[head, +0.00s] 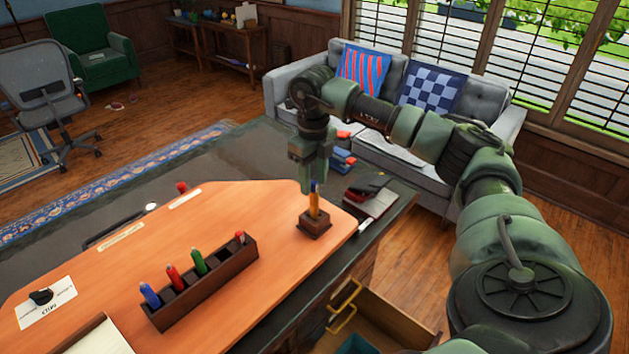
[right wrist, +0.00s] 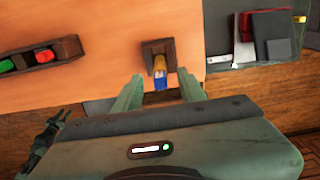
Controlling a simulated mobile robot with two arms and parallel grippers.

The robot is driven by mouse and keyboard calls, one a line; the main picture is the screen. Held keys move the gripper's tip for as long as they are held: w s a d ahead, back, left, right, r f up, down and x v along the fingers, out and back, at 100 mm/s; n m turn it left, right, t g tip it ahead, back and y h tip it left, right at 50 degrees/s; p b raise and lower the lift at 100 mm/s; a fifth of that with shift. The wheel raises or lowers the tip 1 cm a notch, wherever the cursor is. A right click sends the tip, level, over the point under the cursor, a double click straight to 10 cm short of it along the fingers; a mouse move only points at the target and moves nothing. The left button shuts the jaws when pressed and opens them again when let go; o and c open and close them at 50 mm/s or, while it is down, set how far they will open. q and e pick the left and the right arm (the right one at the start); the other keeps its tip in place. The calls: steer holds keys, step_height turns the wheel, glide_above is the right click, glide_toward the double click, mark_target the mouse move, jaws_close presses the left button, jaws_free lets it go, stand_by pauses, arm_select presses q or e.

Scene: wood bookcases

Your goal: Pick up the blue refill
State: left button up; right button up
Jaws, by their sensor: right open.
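A blue marker-like piece (head: 149,294) stands in the left end of a dark wooden rack (head: 205,288). A slim yellow-orange stick with a blue end (right wrist: 160,80) stands in a small square wooden holder (head: 314,226) near the right edge of the orange board. I cannot tell which is the blue refill. My right gripper (head: 313,180) points down over the small holder. In the right wrist view its open fingers (right wrist: 160,92) lie either side of the stick's blue end, with gaps showing.
Red (head: 174,277) and green (head: 198,261) pieces stand in the rack. An open drawer (head: 365,320) juts out below the desk edge.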

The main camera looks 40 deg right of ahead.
jaws_close()
arm_select(q)
steer(key=shift+s+f, duration=0.1)
steer(key=shift+s, duration=0.8)
arm_select(e)
steer(key=shift+r, duration=0.15)
